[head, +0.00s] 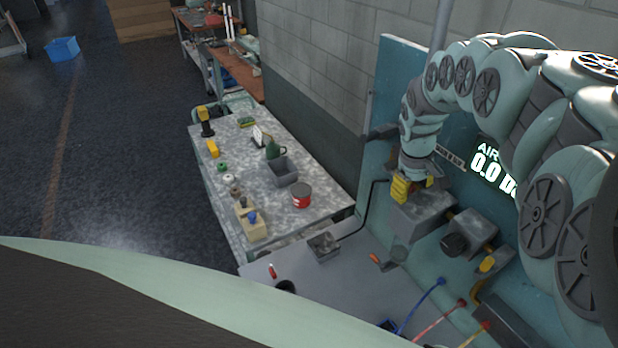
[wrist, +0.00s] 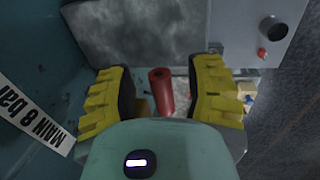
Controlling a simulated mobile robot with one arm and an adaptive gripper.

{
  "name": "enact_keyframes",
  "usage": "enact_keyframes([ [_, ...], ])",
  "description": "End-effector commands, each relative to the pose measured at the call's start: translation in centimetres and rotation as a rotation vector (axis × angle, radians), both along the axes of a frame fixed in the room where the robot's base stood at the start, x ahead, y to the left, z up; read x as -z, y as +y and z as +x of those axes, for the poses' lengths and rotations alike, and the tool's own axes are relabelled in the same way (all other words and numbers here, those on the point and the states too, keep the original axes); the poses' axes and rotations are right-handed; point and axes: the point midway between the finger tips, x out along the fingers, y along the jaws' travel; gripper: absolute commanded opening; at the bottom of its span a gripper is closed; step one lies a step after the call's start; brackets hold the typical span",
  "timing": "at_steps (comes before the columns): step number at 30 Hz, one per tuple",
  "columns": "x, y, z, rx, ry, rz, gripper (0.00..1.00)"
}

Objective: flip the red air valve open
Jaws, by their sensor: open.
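The red air valve handle (wrist: 161,92) shows in the wrist view as a short red cylinder between my two fingers. My gripper (wrist: 166,95) is open, with yellow pads on both sides of the handle. I see gaps at the sides, so I cannot tell any contact. In the head view my gripper (head: 411,188) is at the teal panel, just above a grey box (head: 420,213); the red handle is hidden there. A "MAIN 8 bar" label (wrist: 35,115) is to the left in the wrist view. A lit air display (head: 493,168) reads 0.0, partly covered by my arm.
The grey box (wrist: 140,30) is close ahead of the fingers in the wrist view. A bench (head: 320,190) with a red can (head: 301,195) stands to the left.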

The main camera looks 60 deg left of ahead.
Motion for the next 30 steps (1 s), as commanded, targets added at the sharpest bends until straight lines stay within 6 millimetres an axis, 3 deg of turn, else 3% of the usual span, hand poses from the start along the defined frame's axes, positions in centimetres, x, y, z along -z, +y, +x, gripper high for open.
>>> enact_keyframes([
  [8,0.03,0.15,-0.07,-0.004,-0.002,0.0,0.52],
  [9,0.01,0.14,-0.06,-0.003,-0.002,0.0,0.56],
  [25,0.01,0.08,-0.01,-0.002,-0.001,0.001,0.02],
  [30,0.03,0.06,0.01,-0.001,-0.001,0.001,0.0],
])
